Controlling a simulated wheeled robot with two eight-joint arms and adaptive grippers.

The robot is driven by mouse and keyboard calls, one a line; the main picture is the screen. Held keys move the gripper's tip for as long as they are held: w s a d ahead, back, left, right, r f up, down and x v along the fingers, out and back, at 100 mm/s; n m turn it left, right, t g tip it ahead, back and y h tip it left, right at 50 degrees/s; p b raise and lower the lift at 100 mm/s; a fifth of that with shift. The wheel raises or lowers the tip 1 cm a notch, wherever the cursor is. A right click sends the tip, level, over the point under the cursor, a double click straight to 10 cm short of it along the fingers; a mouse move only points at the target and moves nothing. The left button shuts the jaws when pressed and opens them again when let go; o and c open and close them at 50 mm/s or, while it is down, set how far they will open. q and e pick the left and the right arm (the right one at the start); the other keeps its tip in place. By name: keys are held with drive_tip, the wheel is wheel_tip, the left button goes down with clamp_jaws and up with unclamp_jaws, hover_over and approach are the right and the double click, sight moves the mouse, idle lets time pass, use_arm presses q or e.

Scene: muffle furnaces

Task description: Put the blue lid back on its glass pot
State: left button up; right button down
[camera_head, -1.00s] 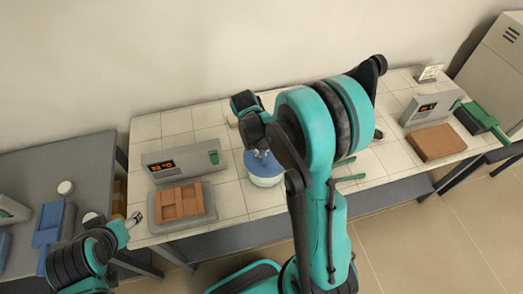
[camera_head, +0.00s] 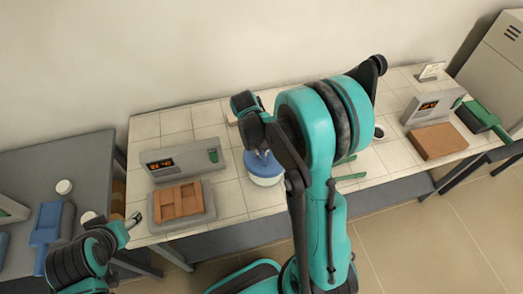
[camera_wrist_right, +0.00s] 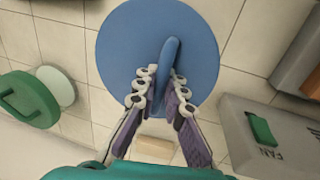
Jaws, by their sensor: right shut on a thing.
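The blue lid (camera_head: 262,166) is a round disc with a raised bar handle. In the right wrist view the lid (camera_wrist_right: 135,45) fills the upper middle. My right gripper (camera_wrist_right: 166,78) is shut on the handle, one finger on each side. In the head view my right gripper (camera_head: 261,152) is over the lid, partly hidden by its arm. The pale glass pot (camera_head: 266,182) shows directly under the lid's front edge. I cannot tell whether the lid touches its rim. My left gripper (camera_head: 133,220) is at the table's left front edge, apart from the pot; its opening is unclear.
A grey furnace unit (camera_head: 184,158) and a tray of brown bricks (camera_head: 181,203) stand left of the pot.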

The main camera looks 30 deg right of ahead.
drive_tip(key=shift+f+b, duration=0.65)
drive_tip(key=shift+f, duration=0.15)
drive_tip(key=c, duration=1.5)
unclamp_jaws()
drive_tip(key=shift+c, duration=0.2)
drive_tip(key=shift+r, duration=0.1)
wheel_tip(320, 180, up, 12)
drive_tip(key=a, duration=0.2)
drive_tip(key=shift+w+a, duration=0.15)
drive_tip(key=shift+w, duration=0.15)
drive_tip(key=shift+f, duration=0.2)
drive_tip(key=s+a+n+t+y+b, duration=0.1)
drive_tip(key=s+a+t+b, duration=0.1)
drive_tip(key=s, duration=0.4)
drive_tip(key=s+a+f+n+t+y+b, duration=0.1)
drive_tip(key=s+a+t+b, duration=0.1)
drive_tip(key=s+a+t, duration=0.3)
drive_tip(key=shift+s+f+n+t, duration=0.25)
drive_tip(key=shift+s+n+t, duration=0.05)
drive_tip(key=shift+s, duration=0.1)
